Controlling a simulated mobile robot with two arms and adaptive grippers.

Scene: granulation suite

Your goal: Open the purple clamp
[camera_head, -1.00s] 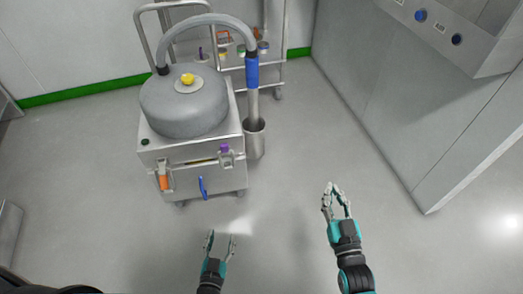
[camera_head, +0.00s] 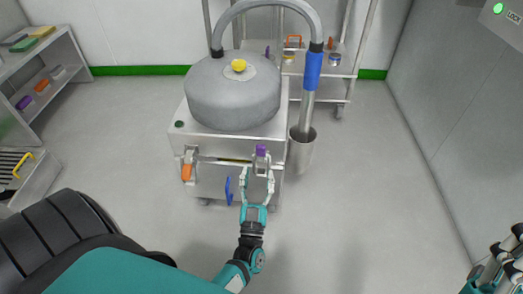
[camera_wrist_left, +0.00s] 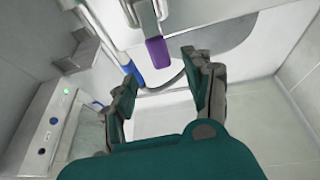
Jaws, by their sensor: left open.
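In the wrist view the handle lies just beyond the gap between the fingertips (camera_wrist_left: 161,74), and nothing is held. I cannot tell whether a finger touches it. My right gripper (camera_head: 497,262) is partly cut off at the lower right edge.
An orange-handled clamp (camera_head: 187,168) sits at the cart's front left, with a blue handle (camera_head: 229,190) below. A hose with a blue grip (camera_head: 313,70) drops into a metal cup (camera_head: 301,148) at the right. Shelves (camera_head: 35,75) stand left. The floor right of the cart is clear.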

